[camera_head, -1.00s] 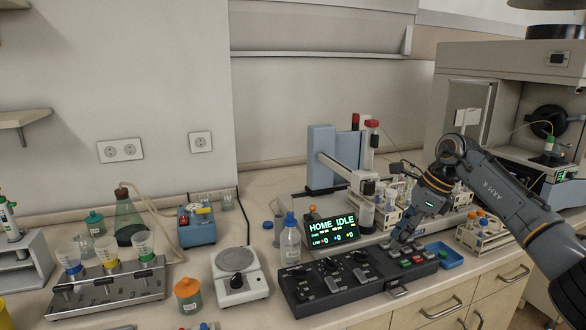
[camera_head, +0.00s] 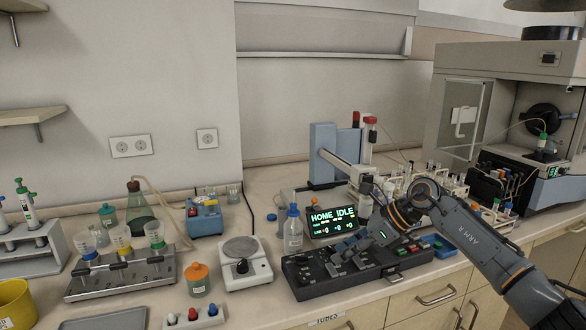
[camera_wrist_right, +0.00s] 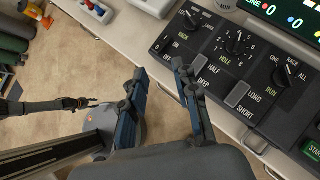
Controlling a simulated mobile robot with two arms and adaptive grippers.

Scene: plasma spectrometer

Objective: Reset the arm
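The sampler, with a blue column (camera_head: 322,155) and a pale horizontal arm (camera_head: 344,168), stands at the back of the bench. Its display (camera_head: 333,221) reads "HOME IDLE". The black control panel (camera_head: 343,286) lies in front, with knobs and slide switches on its left and coloured buttons on its right. My right gripper (camera_head: 345,252) is over the panel's left part in the head view. In the right wrist view its fingers (camera_wrist_right: 160,69) are apart and empty, beside the panel's labelled switches (camera_wrist_right: 237,94). A dark arm at that view's left may be my left; its finger state is unclear.
A bottle with a blue cap (camera_head: 293,232) and a stirrer plate (camera_head: 247,272) stand left of the panel. A blue tray (camera_head: 440,246) and tube racks (camera_head: 497,219) are to its right. The bench's front edge and drawers are close below the panel.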

